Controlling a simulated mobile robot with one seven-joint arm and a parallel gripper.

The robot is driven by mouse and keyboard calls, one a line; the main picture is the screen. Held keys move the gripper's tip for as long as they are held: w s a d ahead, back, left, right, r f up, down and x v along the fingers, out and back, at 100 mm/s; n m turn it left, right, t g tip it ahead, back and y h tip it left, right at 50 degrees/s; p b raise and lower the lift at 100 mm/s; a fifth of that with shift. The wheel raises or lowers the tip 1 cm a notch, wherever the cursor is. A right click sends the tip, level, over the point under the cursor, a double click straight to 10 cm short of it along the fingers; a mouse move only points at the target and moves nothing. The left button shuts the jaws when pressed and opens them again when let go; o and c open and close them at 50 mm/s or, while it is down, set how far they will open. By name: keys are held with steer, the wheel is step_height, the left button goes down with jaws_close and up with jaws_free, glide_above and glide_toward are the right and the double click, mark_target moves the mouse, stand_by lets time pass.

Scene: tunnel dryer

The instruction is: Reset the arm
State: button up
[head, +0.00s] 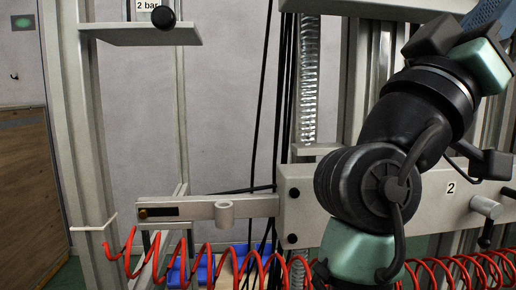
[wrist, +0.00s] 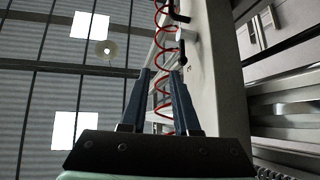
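In the wrist view my gripper (wrist: 160,80) points upward toward the ceiling. Its two dark fingers stand apart with nothing between them, so it is open and empty. A red coiled hose (wrist: 162,50) shows behind and beyond the fingers.
A wooden panel (head: 25,190) stands left.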

steer(key=s+a+n+t+y+p, duration=0.2)
steer(key=a+n+t+y, duration=0.3)
steer(key=a+t+y, duration=0.4)
steer(key=s+a+n+t+y+p, duration=0.2)
steer(key=a+n+t+y+p, duration=0.2)
steer(key=a+t+y, duration=0.5)
steer(key=a+n+y, duration=0.2)
steer(key=a+y, duration=0.3)
steer(key=y, duration=0.2)
steer(key=shift+a+f+t+p, duration=0.15)
steer(key=shift+t+p, duration=0.2)
steer(key=shift+t, duration=0.05)
